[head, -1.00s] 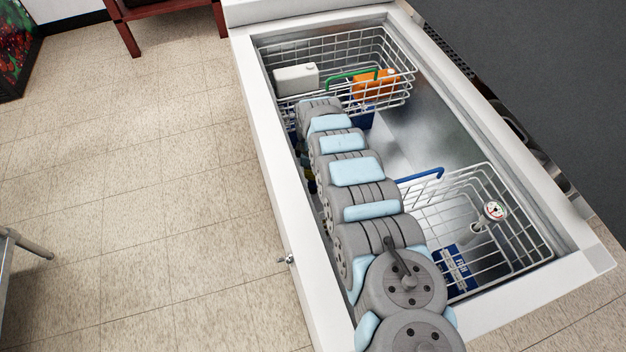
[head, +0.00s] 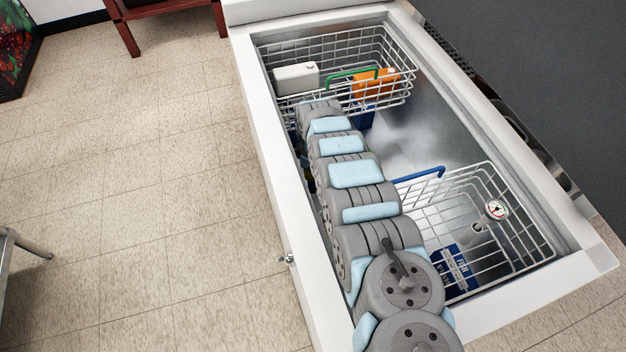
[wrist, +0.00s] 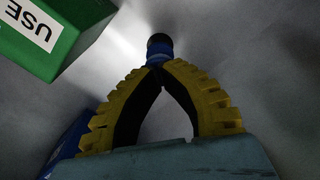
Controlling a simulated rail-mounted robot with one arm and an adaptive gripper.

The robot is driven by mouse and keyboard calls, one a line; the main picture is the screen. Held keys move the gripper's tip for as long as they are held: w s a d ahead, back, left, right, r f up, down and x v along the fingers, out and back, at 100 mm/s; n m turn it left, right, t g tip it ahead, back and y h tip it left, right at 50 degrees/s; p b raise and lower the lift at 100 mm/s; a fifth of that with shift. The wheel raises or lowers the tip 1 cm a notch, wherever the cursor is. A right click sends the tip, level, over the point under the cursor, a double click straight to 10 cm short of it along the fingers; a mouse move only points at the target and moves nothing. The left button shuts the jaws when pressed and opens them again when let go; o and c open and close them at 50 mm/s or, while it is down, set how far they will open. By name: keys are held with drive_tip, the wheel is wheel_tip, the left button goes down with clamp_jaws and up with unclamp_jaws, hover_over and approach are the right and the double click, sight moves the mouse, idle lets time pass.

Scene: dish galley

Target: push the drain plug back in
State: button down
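A small blue piece with a dark round end (wrist: 159,46), which looks like the drain plug, shows in the wrist view just beyond my fingertips against a grey surface. My gripper (wrist: 160,69) has its two yellow-and-black fingers converging, with the tips together. The tips are at or against the blue piece; I cannot tell whether they touch it. No drain hole can be made out. In the head view my arm reaches down into the white chest (head: 278,170), and the gripper and plug are hidden.
A green box (wrist: 52,32) marked "USE" is close at upper left in the wrist view, and a blue box (wrist: 70,146) lies below it. Wire baskets hang at the far end (head: 405,62) and near end (head: 520,215) of the chest. A dial thermometer (head: 496,209) is at the near basket.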

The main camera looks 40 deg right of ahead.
drive_tip(key=shift+f+b, duration=0.6)
drive_tip(key=shift+f, duration=0.65)
drive_tip(key=shift+r, duration=0.1)
wheel_tip(320, 180, up, 12)
drive_tip(key=p, duration=1.1)
drive_tip(key=shift+p, duration=0.3)
idle(0.4)
idle(0.4)
